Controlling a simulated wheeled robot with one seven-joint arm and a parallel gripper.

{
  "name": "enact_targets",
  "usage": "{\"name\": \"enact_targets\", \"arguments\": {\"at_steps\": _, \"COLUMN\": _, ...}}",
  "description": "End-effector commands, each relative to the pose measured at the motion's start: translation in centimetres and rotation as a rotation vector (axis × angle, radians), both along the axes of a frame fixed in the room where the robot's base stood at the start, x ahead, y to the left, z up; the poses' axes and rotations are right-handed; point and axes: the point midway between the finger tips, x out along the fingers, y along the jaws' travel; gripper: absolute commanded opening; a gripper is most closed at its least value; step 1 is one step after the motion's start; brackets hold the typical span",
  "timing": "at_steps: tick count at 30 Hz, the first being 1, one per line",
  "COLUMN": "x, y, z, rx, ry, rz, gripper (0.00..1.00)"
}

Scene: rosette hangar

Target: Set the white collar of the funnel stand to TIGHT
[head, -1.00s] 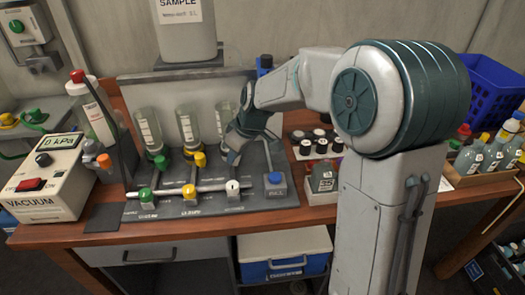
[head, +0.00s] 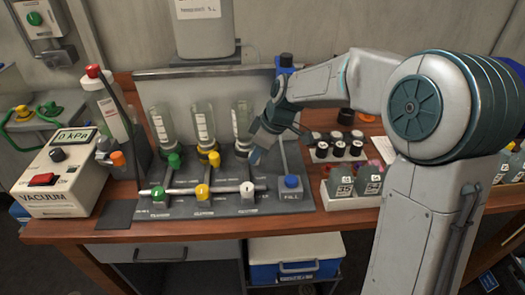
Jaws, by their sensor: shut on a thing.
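The funnel stand (head: 120,214) is a dark board on the bench with three upside-down clear bottles in a row. Green (head: 174,160) and yellow (head: 214,159) parts stand at the left and middle bottles. My gripper (head: 255,156) reaches down from the right at the foot of the right bottle (head: 242,118). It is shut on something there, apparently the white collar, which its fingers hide. The collar's setting cannot be read. A white valve (head: 247,189) sits on the front pipe, below and apart from my gripper.
Green (head: 158,193) and yellow (head: 202,191) valves line the front pipe. The vacuum box (head: 57,180) is at left, dark-capped vials (head: 339,150) at right. The bench's front edge is clear.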

Motion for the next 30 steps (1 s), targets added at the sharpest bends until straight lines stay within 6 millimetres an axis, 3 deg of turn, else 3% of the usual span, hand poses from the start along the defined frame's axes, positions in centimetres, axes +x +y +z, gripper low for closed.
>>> {"name": "enact_targets", "arguments": {"at_steps": 1, "x": 0.2, "y": 0.2, "z": 0.3, "rx": 0.005, "ry": -0.01, "rz": -0.001, "gripper": 0.29}}
{"name": "enact_targets", "arguments": {"at_steps": 3, "x": 0.2, "y": 0.1, "z": 0.3, "rx": 0.004, "ry": -0.009, "rz": -0.002, "gripper": 0.48}}
{"name": "enact_targets", "arguments": {"at_steps": 11, "x": 0.2, "y": 0.0, "z": 0.2, "rx": 0.003, "ry": -0.006, "rz": -0.005, "gripper": 0.48}}
{"name": "enact_targets", "arguments": {"at_steps": 16, "x": 0.2, "y": -0.4, "z": 1.2, "rx": 0.002, "ry": -0.008, "rz": -0.005, "gripper": 0.48}}
{"name": "enact_targets", "arguments": {"at_steps": 30, "x": -0.5, "y": -4.2, "z": 10.4, "rx": 0.004, "ry": -0.011, "rz": -0.008, "gripper": 0.48}}
